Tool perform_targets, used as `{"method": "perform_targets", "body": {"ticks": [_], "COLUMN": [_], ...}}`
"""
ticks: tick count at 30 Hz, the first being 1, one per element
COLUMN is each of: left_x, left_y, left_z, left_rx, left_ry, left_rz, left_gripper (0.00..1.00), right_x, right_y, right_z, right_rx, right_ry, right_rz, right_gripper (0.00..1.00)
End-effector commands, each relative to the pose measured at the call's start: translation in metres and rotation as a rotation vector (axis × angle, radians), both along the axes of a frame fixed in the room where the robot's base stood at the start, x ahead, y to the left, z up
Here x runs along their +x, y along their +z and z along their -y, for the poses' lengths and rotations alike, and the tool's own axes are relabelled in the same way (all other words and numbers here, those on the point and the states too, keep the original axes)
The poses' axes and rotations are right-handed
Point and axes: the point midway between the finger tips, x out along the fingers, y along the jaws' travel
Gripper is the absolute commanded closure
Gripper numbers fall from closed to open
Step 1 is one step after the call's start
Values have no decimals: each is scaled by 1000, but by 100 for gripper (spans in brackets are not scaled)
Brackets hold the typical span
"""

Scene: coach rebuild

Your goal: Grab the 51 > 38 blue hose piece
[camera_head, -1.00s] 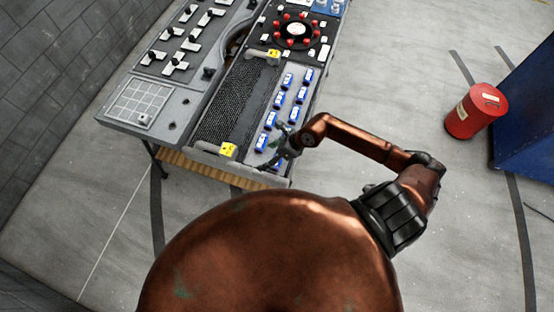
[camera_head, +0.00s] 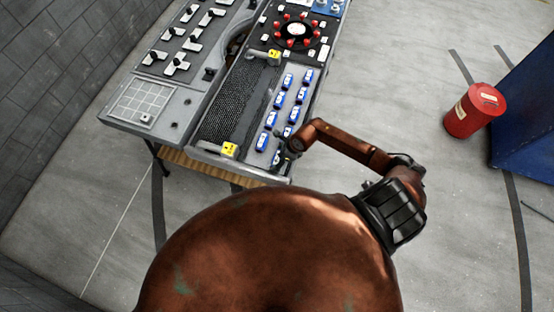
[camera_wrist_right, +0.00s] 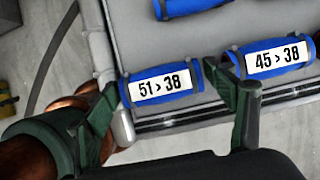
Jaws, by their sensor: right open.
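The blue hose piece labelled 51 > 38 (camera_wrist_right: 158,87) lies on the grey tray in the right wrist view. My right gripper (camera_wrist_right: 172,80) is open, with one green finger at each end of this piece. Its right finger stands in the gap before the 45 > 38 piece. I cannot tell whether the fingers touch the hose. In the head view my right gripper (camera_head: 282,158) is over the near end of the tray and partly hides the hose there. My left gripper is not in view.
The blue 45 > 38 piece (camera_wrist_right: 277,59) lies close on the right, and another blue piece (camera_wrist_right: 190,5) lies above. More blue pieces fill the tray in the head view. A yellow-tagged part (camera_head: 229,150) is left. A red canister (camera_head: 474,110) stands on the floor.

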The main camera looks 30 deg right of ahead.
Motion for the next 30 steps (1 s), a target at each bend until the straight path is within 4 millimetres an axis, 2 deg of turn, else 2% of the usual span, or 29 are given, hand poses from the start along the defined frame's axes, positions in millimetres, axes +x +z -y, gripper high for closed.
{"method": "perform_targets", "body": {"ticks": [4,19,30], "left_x": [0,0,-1], "left_y": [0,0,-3], "left_z": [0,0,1], "left_rx": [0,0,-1], "left_ry": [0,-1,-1], "left_rz": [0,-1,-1], "left_gripper": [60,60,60], "right_x": [0,0,1], "right_y": [0,0,5], "right_z": [0,0,0], "right_rx": [0,1,0], "right_ry": [0,0,2], "right_rz": [0,1,4], "right_gripper": [24,58,59]}}
